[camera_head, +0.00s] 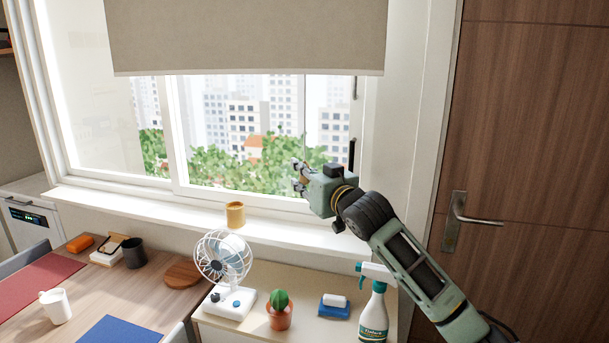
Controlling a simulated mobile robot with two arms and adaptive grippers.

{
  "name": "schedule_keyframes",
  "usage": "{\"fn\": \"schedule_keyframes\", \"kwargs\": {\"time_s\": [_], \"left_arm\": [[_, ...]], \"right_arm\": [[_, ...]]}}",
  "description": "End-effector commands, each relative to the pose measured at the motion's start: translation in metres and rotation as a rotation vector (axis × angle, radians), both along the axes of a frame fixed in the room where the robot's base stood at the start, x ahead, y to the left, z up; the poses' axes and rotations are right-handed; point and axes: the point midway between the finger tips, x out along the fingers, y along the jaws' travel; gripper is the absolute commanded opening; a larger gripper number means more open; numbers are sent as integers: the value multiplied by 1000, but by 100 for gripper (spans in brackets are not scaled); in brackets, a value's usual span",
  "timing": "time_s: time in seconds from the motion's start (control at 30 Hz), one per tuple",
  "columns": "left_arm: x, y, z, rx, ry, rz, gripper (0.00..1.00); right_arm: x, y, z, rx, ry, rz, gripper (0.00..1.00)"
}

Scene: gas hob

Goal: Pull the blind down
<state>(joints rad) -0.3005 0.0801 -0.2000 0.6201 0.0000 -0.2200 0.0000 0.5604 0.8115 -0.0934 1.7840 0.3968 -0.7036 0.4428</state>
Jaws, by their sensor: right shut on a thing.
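The beige blind (245,38) hangs across the upper part of the window. Its straight lower edge leaves most of the glass below uncovered. My right gripper (298,178) is in front of the lower right part of the window, well below the blind's edge, pointing left. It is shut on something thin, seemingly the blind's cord. A faint vertical line runs up from near the fingertips to the blind, but I cannot clearly tell the cord from the window frame. My left gripper is out of view.
Below are a fan (222,262), a potted cactus (279,312), a blue-and-white item (334,306) and a spray bottle (374,310) near my right arm. A wooden door (530,130) is at right.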

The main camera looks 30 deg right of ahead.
Motion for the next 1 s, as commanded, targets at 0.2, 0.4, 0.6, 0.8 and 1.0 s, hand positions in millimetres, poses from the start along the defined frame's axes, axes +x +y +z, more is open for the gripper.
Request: {"fn": "schedule_keyframes", "kwargs": {"time_s": [0.2, 0.4, 0.6, 0.8, 1.0], "left_arm": [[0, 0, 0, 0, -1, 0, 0], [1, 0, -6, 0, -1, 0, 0], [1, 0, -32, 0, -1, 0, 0], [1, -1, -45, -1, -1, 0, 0], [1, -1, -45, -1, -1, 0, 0]], "right_arm": [[0, 0, 0, -1, 0, 0, 0], [0, 0, -12, 0, 3, 0, 0], [0, 0, -63, 0, 4, 1, 0], [0, 0, -97, -1, 4, -1, 0], [0, 0, -101, -1, 3, -1, 0]]}}
